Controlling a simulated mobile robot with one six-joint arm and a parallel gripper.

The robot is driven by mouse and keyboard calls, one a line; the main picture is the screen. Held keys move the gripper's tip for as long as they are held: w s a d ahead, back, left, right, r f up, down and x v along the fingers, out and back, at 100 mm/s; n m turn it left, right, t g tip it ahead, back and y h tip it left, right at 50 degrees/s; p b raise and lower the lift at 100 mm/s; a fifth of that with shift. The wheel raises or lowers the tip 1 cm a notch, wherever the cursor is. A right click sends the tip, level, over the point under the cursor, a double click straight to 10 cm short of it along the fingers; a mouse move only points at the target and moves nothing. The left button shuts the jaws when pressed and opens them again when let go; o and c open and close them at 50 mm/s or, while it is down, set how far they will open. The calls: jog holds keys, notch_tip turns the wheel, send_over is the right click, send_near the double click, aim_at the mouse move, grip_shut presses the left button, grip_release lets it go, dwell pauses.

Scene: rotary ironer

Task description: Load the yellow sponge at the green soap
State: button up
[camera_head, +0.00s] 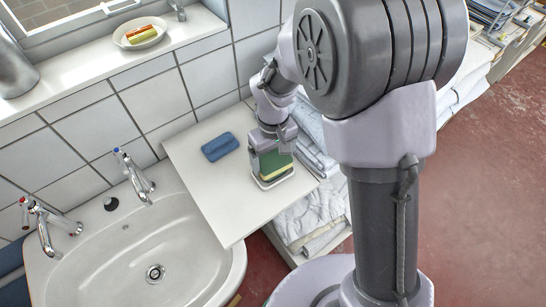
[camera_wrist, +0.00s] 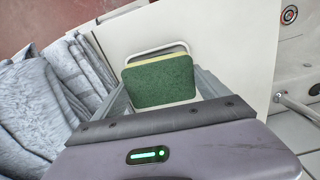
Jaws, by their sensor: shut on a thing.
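My gripper (camera_head: 271,150) points down over the right part of the white board and is shut on a sponge (camera_head: 276,165) with a green face and a yellow edge. In the wrist view the sponge's green face (camera_wrist: 160,82) fills the space between the fingers of my gripper (camera_wrist: 163,88), with the yellow layer along its top edge. The sponge is in or just above a white rounded dish (camera_wrist: 155,50); I cannot tell whether it touches. I see no separate green soap; the sponge and gripper may hide it.
A blue block (camera_head: 220,147) lies on the white board (camera_head: 222,200), left of my gripper. A sink (camera_head: 165,240) with two taps is at the lower left. A dish (camera_head: 127,41) with a yellow and red block stands on the windowsill. Folded cloths (camera_head: 312,215) are at the right.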

aim_at(273, 159)
jog(key=shift+f+b, duration=0.4)
jog(key=shift+f, duration=0.2)
dwell(1.1)
jog(key=shift+r, duration=0.1)
notch_tip(273, 159, up, 7)
jog(key=p, duration=0.6)
